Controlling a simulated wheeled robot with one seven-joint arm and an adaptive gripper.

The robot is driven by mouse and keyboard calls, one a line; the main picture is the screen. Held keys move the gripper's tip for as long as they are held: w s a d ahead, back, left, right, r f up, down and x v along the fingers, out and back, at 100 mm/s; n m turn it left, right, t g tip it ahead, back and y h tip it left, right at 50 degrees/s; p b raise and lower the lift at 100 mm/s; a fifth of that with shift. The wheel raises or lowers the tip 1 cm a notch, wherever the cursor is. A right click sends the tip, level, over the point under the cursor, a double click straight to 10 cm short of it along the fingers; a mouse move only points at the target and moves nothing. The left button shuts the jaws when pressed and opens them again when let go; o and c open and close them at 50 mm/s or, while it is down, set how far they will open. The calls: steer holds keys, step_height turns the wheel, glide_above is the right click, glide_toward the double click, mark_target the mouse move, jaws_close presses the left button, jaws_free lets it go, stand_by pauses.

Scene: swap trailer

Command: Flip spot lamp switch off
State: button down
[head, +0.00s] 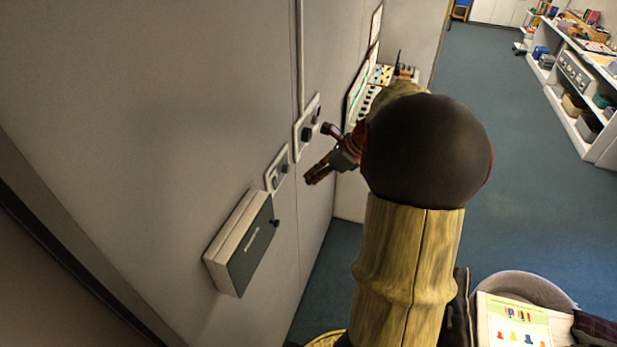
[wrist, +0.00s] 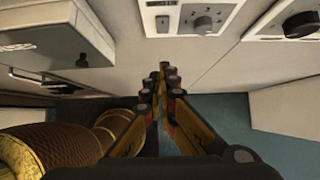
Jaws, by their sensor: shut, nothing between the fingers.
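A small white switch plate (head: 270,180) is on the wall in the head view. In the wrist view this plate (wrist: 222,17) shows at the top centre, with a small rocker switch (wrist: 162,21) at its left and a round grey knob (wrist: 203,25) at its right. No lettering is readable, so I cannot tell whether this rocker is the spot lamp switch or which way it is set. My gripper (head: 310,180) is shut and empty, just right of the plate in the head view. In the wrist view its fingertips (wrist: 167,72) are below the plate, apparently apart from it.
A second plate with dark knobs (head: 307,132) is farther along the wall; it also shows in the wrist view (wrist: 298,24). A grey wall box (head: 243,250) is nearer. A pinboard-like panel hangs beyond my arm. Blue floor (head: 480,110) is open toward the shelves (head: 575,80).

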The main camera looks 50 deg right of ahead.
mark_target(276, 189)
steer(key=w+a+f+p, duration=0.1)
steer(key=w+a+f, duration=0.2)
steer(key=w+f, duration=0.3)
steer(key=shift+w+f+p, duration=0.3)
steer(key=shift+w+p, duration=0.1)
steer(key=shift+w, duration=0.55)
steer(key=shift+a, duration=0.1)
steer(key=b, duration=0.1)
steer(key=t+b, duration=0.1)
steer(key=shift+w+a+f+b, duration=0.15)
steer(key=shift+w+f+b, duration=0.05)
steer(key=shift+w+b, duration=0.15)
steer(key=shift+s+r, duration=0.1)
steer(key=shift+r+p, duration=0.7)
steer(key=shift+r, duration=0.05)
